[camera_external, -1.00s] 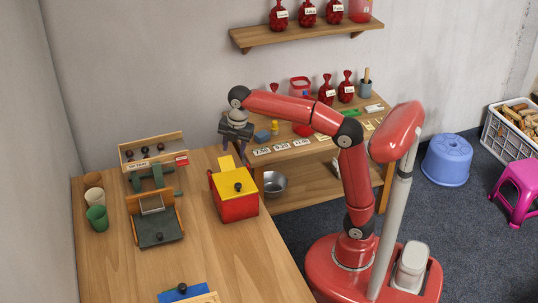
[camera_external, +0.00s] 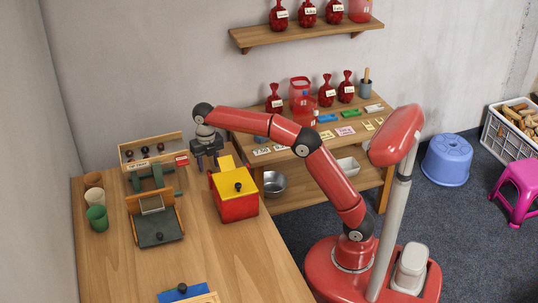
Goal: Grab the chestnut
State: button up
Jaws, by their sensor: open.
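Several small dark round things that look like chestnuts (camera_external: 145,151) sit in a row on the wooden rack (camera_external: 166,139) at the back left of the table. Similar dark round pieces show on the yellow lid (camera_external: 227,180) of the red box (camera_external: 238,207), on the dark tray (camera_external: 170,227) and at the blue piece in front; I cannot tell whether these are chestnuts or knobs. My gripper (camera_external: 207,163) is open and points down, just right of the rack and behind the red box, apart from the chestnuts. Its fingertips are small and partly hard to make out.
Brown, tan and green cups (camera_external: 97,218) stand at the table's left edge. A blue piece (camera_external: 182,293) lies at the front. A second table (camera_external: 283,155) behind holds red bags and labels, with a metal bowl (camera_external: 274,184) below. The table's (camera_external: 245,265) front right is clear.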

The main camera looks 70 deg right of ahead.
notch_tip(320, 180, down, 2)
grip_shut()
dwell(0.4)
